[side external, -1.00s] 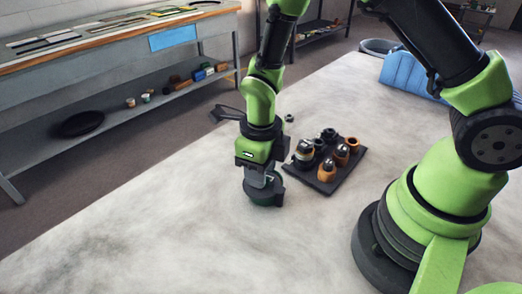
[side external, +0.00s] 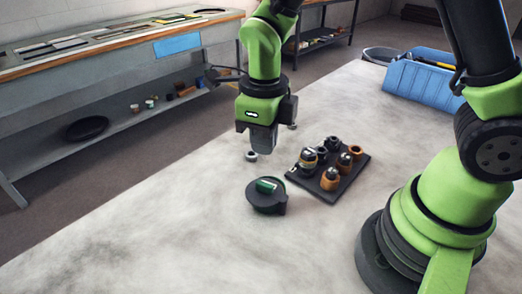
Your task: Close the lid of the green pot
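The pot (side external: 268,202) is a low, round, dark green-black shape standing on the pale table, left of the dark tray. A brighter green block (side external: 266,184) shows on its top, and a dark tab sticks out at its lower right. I cannot tell from this angle whether the lid is fully down. My gripper (side external: 261,148) points down above and behind the pot, clear of it. Its grey fingers show nothing held, but whether they are open or shut is not clear.
A dark tray (side external: 322,192) with several orange and black fittings stands right of the pot. A blue crate (side external: 420,86) is at the back right. The table's left front is clear.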

